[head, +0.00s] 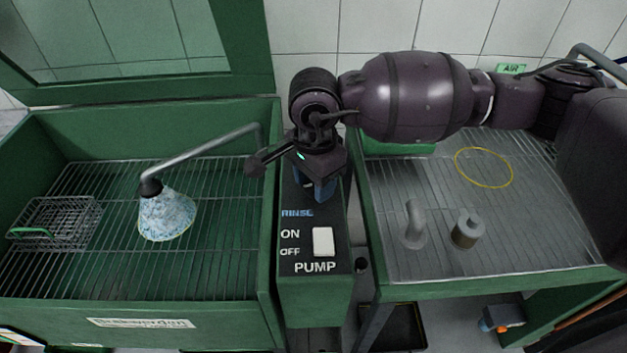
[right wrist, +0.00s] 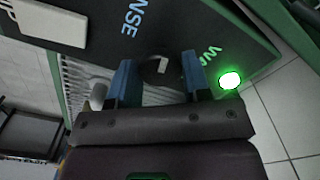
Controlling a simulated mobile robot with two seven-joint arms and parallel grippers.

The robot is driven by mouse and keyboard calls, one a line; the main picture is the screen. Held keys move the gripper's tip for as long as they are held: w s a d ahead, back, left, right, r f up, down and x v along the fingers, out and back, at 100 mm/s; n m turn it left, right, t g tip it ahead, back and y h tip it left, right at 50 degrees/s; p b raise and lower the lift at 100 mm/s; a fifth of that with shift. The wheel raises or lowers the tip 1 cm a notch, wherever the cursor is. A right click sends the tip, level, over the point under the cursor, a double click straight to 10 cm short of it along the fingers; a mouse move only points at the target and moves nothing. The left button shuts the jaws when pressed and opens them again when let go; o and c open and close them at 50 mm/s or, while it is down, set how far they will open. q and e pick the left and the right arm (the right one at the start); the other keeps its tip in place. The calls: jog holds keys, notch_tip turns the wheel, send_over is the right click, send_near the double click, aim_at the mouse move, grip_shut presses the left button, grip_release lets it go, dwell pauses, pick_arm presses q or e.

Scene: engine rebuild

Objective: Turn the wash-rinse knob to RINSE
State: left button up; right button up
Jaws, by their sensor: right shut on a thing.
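The wash-rinse knob (right wrist: 161,70) is a dark round knob with a small white mark, on the dark top of the green control box (head: 314,292). In the right wrist view it sits between the two blue fingertips of my right gripper (right wrist: 157,78), which is shut on it. In the head view my right gripper (head: 318,188) reaches down onto the box and hides the knob. The blue RINSE label (head: 297,213) shows just in front of the gripper. A partly hidden green label starting with W (right wrist: 210,55) lies on the knob's other side. I cannot tell exactly where the white mark points.
The white PUMP switch (head: 323,241) is in front of RINSE. A green light (right wrist: 230,80) glows near the W label. The left basin holds a nozzle (head: 166,214) and wire basket (head: 55,224). The right grated tray holds a yellow ring (head: 483,167) and metal cylinder (head: 467,231).

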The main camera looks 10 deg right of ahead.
jog(key=shift+r+n, duration=0.1)
jog(key=shift+n, duration=0.3)
pick_arm(q)
jog(key=shift+w+d+r, duration=0.1)
jog(key=shift+w, duration=0.3)
pick_arm(e)
jog(key=o, duration=0.9)
jog(key=shift+c, duration=0.2)
pick_arm(q)
jog(key=shift+s+f, duration=0.3)
jog(key=shift+s, duration=0.2)
pick_arm(e)
jog(key=shift+o, duration=0.3)
jog(key=shift+r, duration=0.1)
pick_arm(q)
jog(key=shift+w+r+p, duration=0.15)
jog(key=shift+r+p, duration=0.15)
jog(key=shift+r, duration=0.15)
pick_arm(e)
notch_tip(320, 180, up, 11)
jog(key=shift+f, duration=0.2)
